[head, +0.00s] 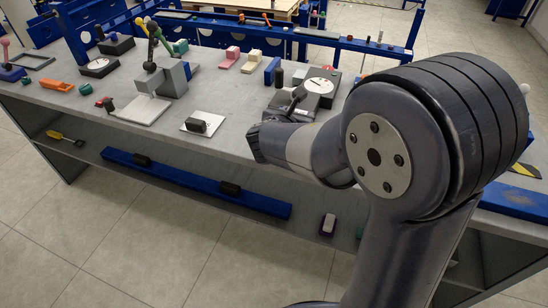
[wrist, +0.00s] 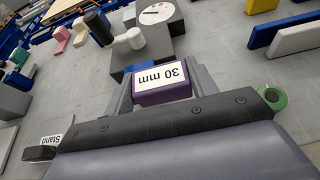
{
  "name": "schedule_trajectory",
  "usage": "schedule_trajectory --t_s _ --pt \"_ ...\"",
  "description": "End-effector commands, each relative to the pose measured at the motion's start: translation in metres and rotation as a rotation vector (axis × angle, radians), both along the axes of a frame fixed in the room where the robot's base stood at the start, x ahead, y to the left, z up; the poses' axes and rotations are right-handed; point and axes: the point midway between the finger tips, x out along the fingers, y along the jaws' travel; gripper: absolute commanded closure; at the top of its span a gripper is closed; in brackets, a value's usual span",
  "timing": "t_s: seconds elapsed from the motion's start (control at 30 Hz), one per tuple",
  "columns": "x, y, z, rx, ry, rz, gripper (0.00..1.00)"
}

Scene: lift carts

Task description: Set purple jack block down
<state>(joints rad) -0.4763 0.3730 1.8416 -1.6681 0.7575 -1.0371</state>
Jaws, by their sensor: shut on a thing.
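The purple jack block (wrist: 150,97), with a white top face marked "30 mm", sits between the fingers of my gripper (wrist: 162,88) in the wrist view. My gripper is shut on it, with a grey finger along each side. Grey bench surface shows around the block, but I cannot tell whether its underside touches the bench. In the head view my own arm covers the block, and the gripper's fingers are not clear there.
Beyond the block stands a dark grey unit with a round white dial (wrist: 157,12); it also shows in the head view (head: 320,86). A blue bar (wrist: 282,28) stands at right.

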Motion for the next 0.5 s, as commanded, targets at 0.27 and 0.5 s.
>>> schedule_trajectory --t_s 0.27,0.5 --pt "-0.019 0.054 0.007 -0.001 -0.001 0.010 0.72" --pt "-0.021 0.058 -0.031 -0.005 0.003 0.010 0.72"
